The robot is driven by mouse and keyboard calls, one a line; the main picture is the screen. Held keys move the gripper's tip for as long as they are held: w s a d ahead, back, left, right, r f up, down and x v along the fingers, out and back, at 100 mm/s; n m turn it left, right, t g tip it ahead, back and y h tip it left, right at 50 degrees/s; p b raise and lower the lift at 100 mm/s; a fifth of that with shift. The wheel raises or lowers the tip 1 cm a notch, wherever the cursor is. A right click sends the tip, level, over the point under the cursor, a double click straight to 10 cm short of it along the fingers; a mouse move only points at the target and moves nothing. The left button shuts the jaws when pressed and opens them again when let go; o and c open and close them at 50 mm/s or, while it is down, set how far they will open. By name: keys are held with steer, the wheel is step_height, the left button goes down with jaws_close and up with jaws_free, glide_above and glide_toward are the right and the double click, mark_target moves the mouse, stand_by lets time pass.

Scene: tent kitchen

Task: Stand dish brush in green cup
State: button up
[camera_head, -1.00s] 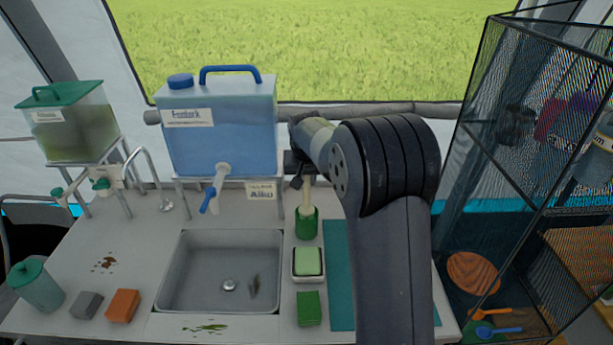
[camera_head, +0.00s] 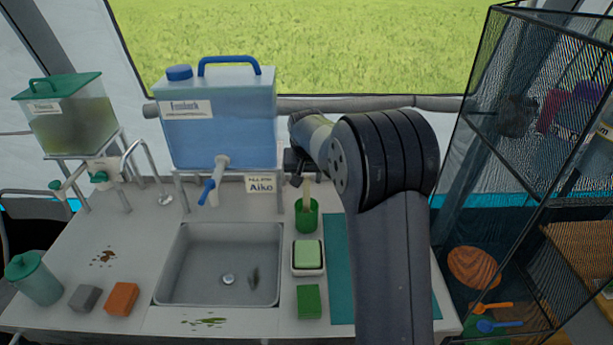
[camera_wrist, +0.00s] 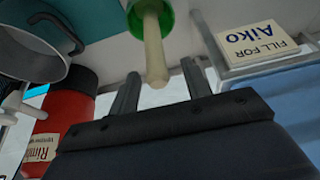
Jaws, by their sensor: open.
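The dish brush (camera_head: 307,192) stands in the green cup (camera_head: 307,217) behind the sink's right side, its pale handle pointing up and nearly upright. Its head is hidden inside the cup. My gripper (camera_head: 300,182) is just above the cup, at the handle's top end. In the wrist view, the green cup (camera_wrist: 151,12) is at the top edge and the brush handle (camera_wrist: 154,50) points toward me. The two fingers of my gripper (camera_wrist: 158,72) are open on either side of the handle's end, with visible gaps, so they appear not to touch it.
A blue water tank (camera_head: 220,125) with a tap stands left of my gripper, with an "Aiko" sign (camera_head: 261,184) close by. A sponge in a dish (camera_head: 308,255) and a green block (camera_head: 309,301) lie in front of the cup. A red bottle (camera_wrist: 72,105) shows in the wrist view.

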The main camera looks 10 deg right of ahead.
steer(key=shift+r, duration=0.1)
steer(key=b+v, duration=0.1)
steer(key=v, duration=0.9)
steer(key=shift+r, duration=0.3)
steer(key=p+x, duration=0.1)
steer(key=x, duration=0.9)
steer(key=shift+f, duration=0.45)
step_height(320, 180, up, 2)
steer(key=shift+r+p, duration=0.25)
steer(key=shift+p, duration=0.6)
steer(key=shift+r+p, duration=0.3)
steer(key=shift+r, duration=0.2)
steer(key=shift+f, duration=0.1)
